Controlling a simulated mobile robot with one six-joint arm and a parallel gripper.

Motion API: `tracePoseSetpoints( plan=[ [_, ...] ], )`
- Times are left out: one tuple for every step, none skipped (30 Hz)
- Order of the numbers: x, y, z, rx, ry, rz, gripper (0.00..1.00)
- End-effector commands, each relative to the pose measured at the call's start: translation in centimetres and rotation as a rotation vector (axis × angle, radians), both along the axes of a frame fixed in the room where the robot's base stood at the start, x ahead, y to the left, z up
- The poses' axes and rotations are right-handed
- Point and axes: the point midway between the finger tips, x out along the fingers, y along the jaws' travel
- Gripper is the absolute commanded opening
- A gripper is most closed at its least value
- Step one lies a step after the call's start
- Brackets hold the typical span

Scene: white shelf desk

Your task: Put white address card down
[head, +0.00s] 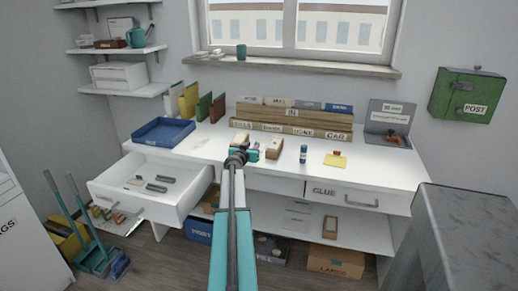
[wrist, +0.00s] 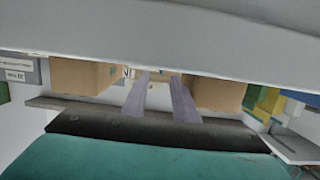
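My gripper (head: 240,156) is low over the front middle of the white desk in the head view, close to two small wooden blocks. In the wrist view its two pale purple fingers (wrist: 160,90) stand apart with a visible gap. They lie between the two wooden blocks, the left one (wrist: 85,76) and the right one (wrist: 218,92). I cannot make out a white address card between the fingers. A white card on the white desktop near the gripper would be hard to tell from it. The fingertips are too small to see in the head view.
The white desk (head: 205,150) has an open drawer (head: 160,205) at left and a blue tray (head: 163,132). A glue stick (head: 303,154) and a yellow item (head: 335,160) stand right of the gripper. A wooden letter sorter (head: 290,128) stands behind. The desk's right front is clear.

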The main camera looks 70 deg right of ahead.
Motion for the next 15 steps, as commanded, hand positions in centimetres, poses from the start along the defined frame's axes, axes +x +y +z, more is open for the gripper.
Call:
tracePoseSetpoints(
  plan=[
    [0.1, -0.6, 0.0, 0.000, 0.001, 0.000, 0.27],
    [0.1, -0.9, 0.0, 0.000, 0.001, 0.000, 0.27],
    [0.2, -1.2, -0.1, 0.000, 0.002, 0.000, 0.27],
    [0.2, -1.5, -0.2, 0.000, 0.002, 0.000, 0.27],
    [0.2, -1.7, -0.2, 0.000, 0.002, 0.000, 0.27],
    [0.2, -2.0, -0.3, 0.000, 0.001, 0.000, 0.27],
    [0.2, -2.3, -0.4, 0.000, 0.001, 0.000, 0.27],
    [0.2, -2.5, -0.5, -0.001, 0.000, 0.000, 0.27],
    [0.2, -2.9, -0.5, -0.001, 0.000, 0.000, 0.27],
    [0.2, -3.1, -0.6, -0.001, 0.001, 0.000, 0.27],
    [0.2, -3.2, -0.6, -0.001, 0.001, 0.000, 0.27],
    [0.2, -3.5, -0.7, -0.001, 0.001, -0.001, 0.27],
    [0.2, -3.6, -0.7, -0.001, 0.002, -0.001, 0.27],
    [0.2, -3.7, -0.8, -0.001, 0.002, -0.001, 0.27],
    [0.2, -3.8, -0.8, -0.001, 0.002, -0.001, 0.27]
  ],
)
